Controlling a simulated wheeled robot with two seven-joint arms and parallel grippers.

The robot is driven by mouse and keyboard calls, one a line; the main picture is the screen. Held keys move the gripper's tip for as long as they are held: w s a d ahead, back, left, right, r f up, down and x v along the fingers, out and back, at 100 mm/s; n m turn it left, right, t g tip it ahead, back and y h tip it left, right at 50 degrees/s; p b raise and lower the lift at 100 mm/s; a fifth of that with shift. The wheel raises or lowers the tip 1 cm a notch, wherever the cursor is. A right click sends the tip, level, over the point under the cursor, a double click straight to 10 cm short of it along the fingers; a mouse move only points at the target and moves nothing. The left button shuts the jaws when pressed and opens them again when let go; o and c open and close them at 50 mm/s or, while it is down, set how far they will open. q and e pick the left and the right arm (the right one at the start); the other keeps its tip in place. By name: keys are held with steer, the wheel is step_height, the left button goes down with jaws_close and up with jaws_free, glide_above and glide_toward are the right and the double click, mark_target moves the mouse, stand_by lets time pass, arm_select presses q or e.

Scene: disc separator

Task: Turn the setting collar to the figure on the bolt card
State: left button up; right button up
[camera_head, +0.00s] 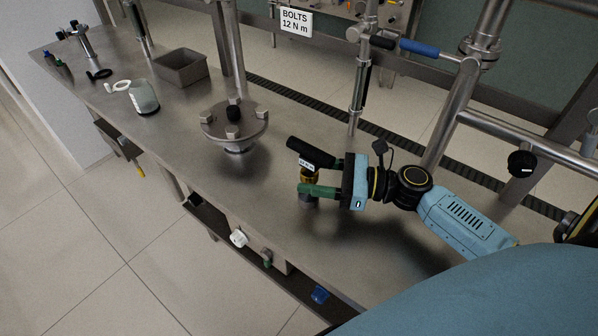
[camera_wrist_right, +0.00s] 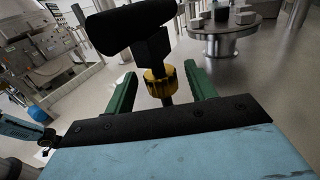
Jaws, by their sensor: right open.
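The bolt card (camera_head: 295,22) hangs at the top of the head view and reads "BOLTS 12 N m". The torque tool has a black handle (camera_head: 313,152) and a yellow setting collar (camera_head: 307,174); it stands upright on the steel bench. In the right wrist view the yellow collar (camera_wrist_right: 159,84) sits below the black head, on a dark shaft. My right gripper (camera_head: 308,191) has green fingers, one on each side of the tool. In the wrist view the fingers (camera_wrist_right: 160,92) are apart, with gaps to the collar. The figures on the tool's small label are too small to read. My left gripper is not in view.
A round steel flange with bolt heads (camera_head: 235,122) stands on the bench left of the tool. A glass jar (camera_head: 144,97) and a grey tray (camera_head: 180,67) are further left. Steel posts and pipes rise behind my right arm. The bench's front edge is close.

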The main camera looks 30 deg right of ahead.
steer(key=shift+x, duration=1.65)
